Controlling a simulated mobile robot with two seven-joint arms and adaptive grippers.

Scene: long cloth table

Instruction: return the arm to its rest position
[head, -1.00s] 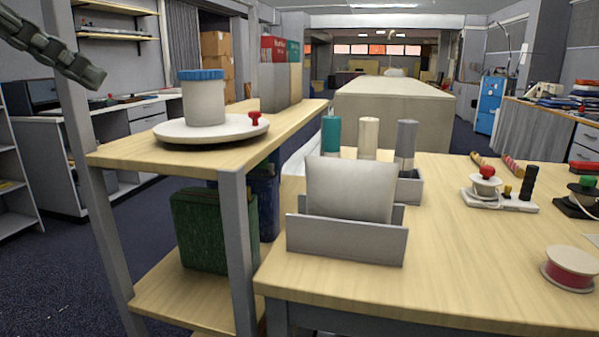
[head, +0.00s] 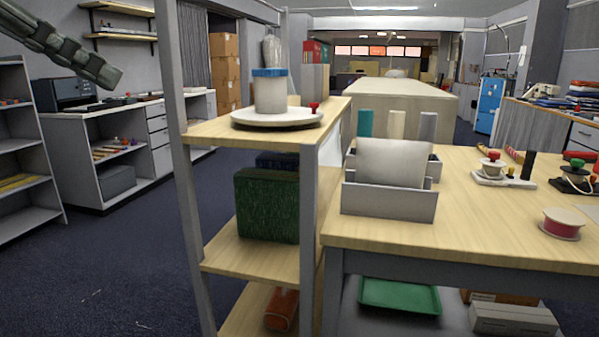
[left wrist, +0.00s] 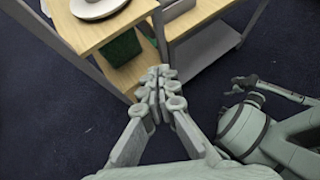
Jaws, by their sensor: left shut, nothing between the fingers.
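My left arm comes in at the upper left of the head view, raised over the floor, with its gripper (head: 112,77) at its end. In the left wrist view the left gripper's fingers (left wrist: 158,78) meet at their tips, shut and empty. They are in front of the wooden shelf unit and apart from it as far as I can tell. Some of my own body shows at the right of that view.
The shelf unit (head: 240,128) holds a blue-lidded jar (head: 270,95) on a white round plate and a green box (head: 266,205). The wooden table (head: 460,220) with a grey holder (head: 388,200) adjoins it. Dark floor (head: 120,250) is open at the left.

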